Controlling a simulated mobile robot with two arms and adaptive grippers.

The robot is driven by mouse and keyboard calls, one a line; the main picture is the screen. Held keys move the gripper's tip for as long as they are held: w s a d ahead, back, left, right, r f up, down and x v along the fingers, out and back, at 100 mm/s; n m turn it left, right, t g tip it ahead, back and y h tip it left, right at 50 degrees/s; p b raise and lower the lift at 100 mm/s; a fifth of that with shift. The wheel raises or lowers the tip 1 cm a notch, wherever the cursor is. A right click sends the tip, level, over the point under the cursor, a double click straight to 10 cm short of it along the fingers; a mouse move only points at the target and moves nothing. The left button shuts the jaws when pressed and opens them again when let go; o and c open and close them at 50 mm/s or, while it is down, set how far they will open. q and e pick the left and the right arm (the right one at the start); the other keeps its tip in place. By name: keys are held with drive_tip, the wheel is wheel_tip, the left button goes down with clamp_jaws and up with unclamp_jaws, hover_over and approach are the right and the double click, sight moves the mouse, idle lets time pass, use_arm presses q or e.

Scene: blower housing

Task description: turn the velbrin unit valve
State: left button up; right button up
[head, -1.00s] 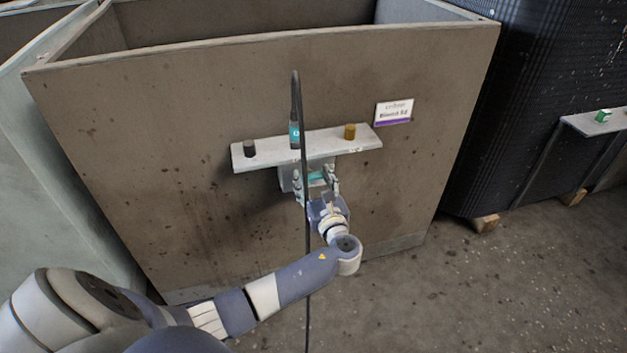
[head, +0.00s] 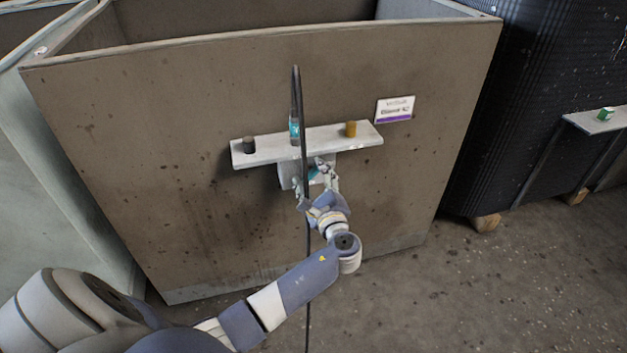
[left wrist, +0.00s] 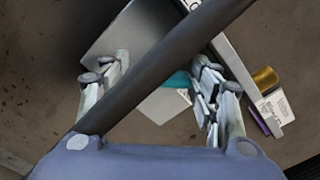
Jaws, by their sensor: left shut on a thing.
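The valve's teal handle (head: 313,173) shows below the light shelf on the brown housing, mostly hidden by my gripper. My left gripper (head: 317,177) is tilted and shut on the teal handle, one finger on each side. The left wrist view shows part of the handle (left wrist: 178,81) between the fingers (left wrist: 158,84), behind a dark rod that hides much of it. A grey box-shaped valve body (head: 286,176) sits behind the gripper, under the shelf. A white label with a purple stripe (head: 395,109) is up and right; its text is too blurred to read surely. My right gripper is not in view.
A thin dark upright rod (head: 306,230) passes before the shelf and close to my gripper. The floor at right (head: 480,290) is clear.

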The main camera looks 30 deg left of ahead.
use_arm(q)
drive_tip(key=n+b, duration=0.1)
drive_tip(key=n, duration=0.2)
drive_tip(key=shift+f, duration=0.2)
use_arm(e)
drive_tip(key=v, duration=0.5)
use_arm(q)
drive_tip(key=shift+n+b, duration=0.4)
drive_tip(key=shift+b, duration=0.1)
drive_tip(key=shift+n+b, duration=0.6)
drive_tip(key=shift+n, duration=0.3)
drive_tip(key=shift+n+b, duration=0.45)
drive_tip(key=shift+n, duration=0.35)
drive_tip(key=shift+r, duration=0.1)
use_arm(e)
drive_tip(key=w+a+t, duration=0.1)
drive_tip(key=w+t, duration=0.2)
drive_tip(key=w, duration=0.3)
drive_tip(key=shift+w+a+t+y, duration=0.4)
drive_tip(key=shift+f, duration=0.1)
use_arm(q)
drive_tip(key=o, duration=1)
drive_tip(key=shift+o, duration=0.2)
drive_tip(key=shift+s, duration=0.1)
drive_tip(key=v, duration=0.8)
